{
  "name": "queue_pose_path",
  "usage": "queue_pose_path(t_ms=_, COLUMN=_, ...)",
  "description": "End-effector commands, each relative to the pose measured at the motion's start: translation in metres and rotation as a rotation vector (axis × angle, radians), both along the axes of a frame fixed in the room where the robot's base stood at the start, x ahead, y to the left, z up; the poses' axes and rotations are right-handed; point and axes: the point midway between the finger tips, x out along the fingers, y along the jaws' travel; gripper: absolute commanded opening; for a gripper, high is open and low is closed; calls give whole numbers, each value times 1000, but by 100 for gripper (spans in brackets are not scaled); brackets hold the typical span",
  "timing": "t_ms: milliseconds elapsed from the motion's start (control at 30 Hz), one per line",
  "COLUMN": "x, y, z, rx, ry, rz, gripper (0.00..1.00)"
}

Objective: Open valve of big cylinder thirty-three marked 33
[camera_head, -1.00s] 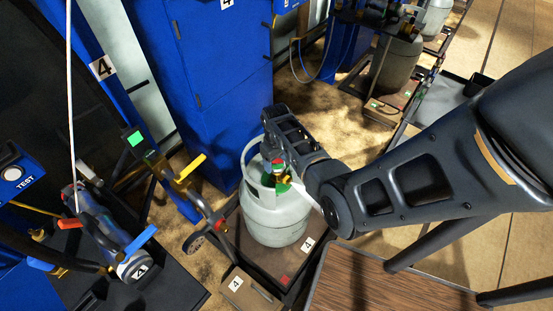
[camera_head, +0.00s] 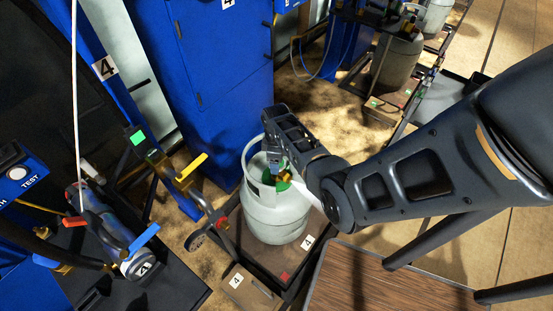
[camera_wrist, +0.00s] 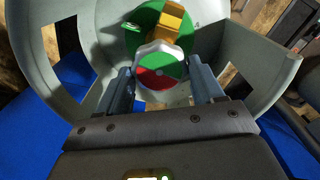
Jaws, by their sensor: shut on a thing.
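A pale grey gas cylinder (camera_head: 272,221) with a collar guard stands upright on a scale marked 4. No number 33 is readable in either view. In the wrist view the valve knob (camera_wrist: 160,73), with white edges and a red and green face, sits inside the collar (camera_wrist: 40,45). A green disc and a brass valve body (camera_wrist: 172,22) are behind it. My gripper (camera_wrist: 159,77) has one finger on each side of the knob and is shut on it. In the head view my gripper (camera_head: 276,167) reaches down into the collar and hides most of the knob.
A blue cabinet (camera_head: 215,95) stands close behind the cylinder. A hose stand with a yellow handle (camera_head: 190,167) is to its left. A smaller blue-grey cylinder (camera_head: 103,228) lies at far left. A wooden-topped surface (camera_head: 385,283) is at lower right. Other cylinders (camera_head: 397,60) stand at the back.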

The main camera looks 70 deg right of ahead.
Motion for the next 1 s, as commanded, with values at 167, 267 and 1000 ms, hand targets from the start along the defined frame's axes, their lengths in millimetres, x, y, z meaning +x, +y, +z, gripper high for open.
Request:
queue_pose_path(t_ms=167, x=0, y=0, z=0, rx=1, ry=0, rz=26, gripper=36)
queue_pose_path(t_ms=267, x=0, y=0, z=-1, rx=1, ry=0, rz=31, gripper=36)
queue_pose_path(t_ms=1000, x=0, y=0, z=0, rx=0, ry=0, rz=30, gripper=92)
